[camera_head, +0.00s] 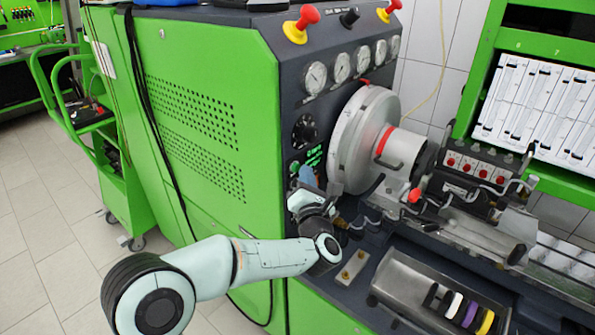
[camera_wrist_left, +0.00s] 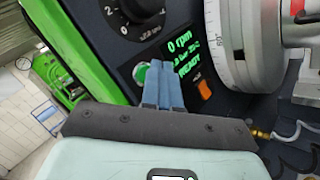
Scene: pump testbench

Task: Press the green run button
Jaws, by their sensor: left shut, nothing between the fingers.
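The green run button (camera_wrist_left: 140,72) sits in a pale ring on the dark control panel, below the black dial. In the left wrist view it is just left of my fingertips and partly hidden by the fingers. My left gripper (camera_wrist_left: 163,66) has its blue-grey fingers shut together with nothing between them, pointing at the panel. I cannot tell whether the fingertips touch the panel. In the head view my left gripper (camera_head: 307,174) is in front of the panel, left of the big silver wheel. My right gripper is not in view.
A lit display (camera_wrist_left: 183,55) reads 0 rpm and READY, partly covered by my fingers. An orange switch (camera_wrist_left: 204,89) is right of them. The graduated silver wheel (camera_head: 362,140) stands close on the right. A metal tray (camera_head: 405,283) with coloured rings lies lower right.

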